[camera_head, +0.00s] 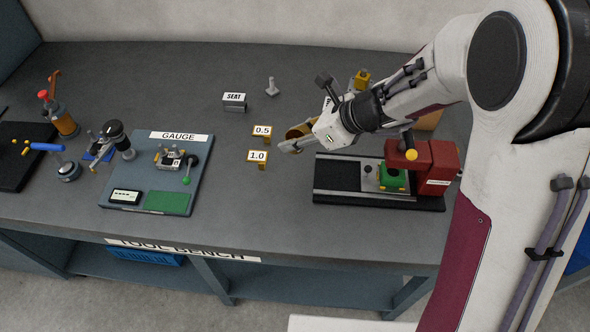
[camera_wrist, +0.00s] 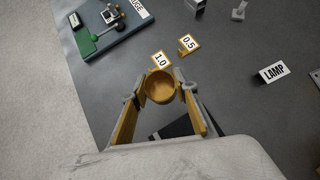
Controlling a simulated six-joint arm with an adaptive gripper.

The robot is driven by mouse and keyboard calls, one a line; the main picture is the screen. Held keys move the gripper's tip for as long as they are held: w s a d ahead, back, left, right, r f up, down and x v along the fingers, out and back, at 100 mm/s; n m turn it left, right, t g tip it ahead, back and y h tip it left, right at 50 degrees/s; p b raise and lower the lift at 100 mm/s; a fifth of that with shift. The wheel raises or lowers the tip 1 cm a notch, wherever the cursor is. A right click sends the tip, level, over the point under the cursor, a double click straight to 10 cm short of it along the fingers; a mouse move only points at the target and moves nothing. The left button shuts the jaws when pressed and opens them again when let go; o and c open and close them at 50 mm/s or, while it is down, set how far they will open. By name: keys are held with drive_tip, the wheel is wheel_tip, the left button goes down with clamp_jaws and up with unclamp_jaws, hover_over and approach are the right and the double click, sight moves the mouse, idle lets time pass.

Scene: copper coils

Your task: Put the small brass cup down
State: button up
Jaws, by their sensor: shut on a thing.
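The small brass cup (camera_wrist: 160,87) sits between the fingertips of my gripper (camera_wrist: 160,91) in the wrist view, its round open mouth facing the camera. The fingers are shut on it from both sides. In the head view my gripper (camera_head: 294,140) is over the middle of the bench, just right of the brass stands marked 1.0 (camera_head: 257,157) and 0.5 (camera_head: 263,131). The cup is hard to tell from the brass-coloured fingers there. I cannot tell how high it is above the bench.
The gauge board (camera_head: 150,190) lies to the left. A black-based fixture with a red block (camera_head: 422,167) stands to the right of my gripper. A block marked SEAT (camera_head: 234,102) and a small grey piece (camera_head: 272,87) stand behind. The grey bench (camera_head: 255,215) is clear in front.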

drive_tip(key=shift+f, duration=3.1)
drive_tip(key=shift+f, duration=1.9)
drive_tip(key=shift+f, duration=0.15)
drive_tip(key=o, duration=1.2)
drive_tip(key=shift+c, duration=0.2)
drive_tip(key=shift+r, duration=0.2)
drive_tip(key=shift+s+d+r, duration=0.1)
drive_tip(key=shift+d+r, duration=0.15)
drive_tip(key=shift+r, duration=0.1)
drive_tip(key=v, duration=1.1)
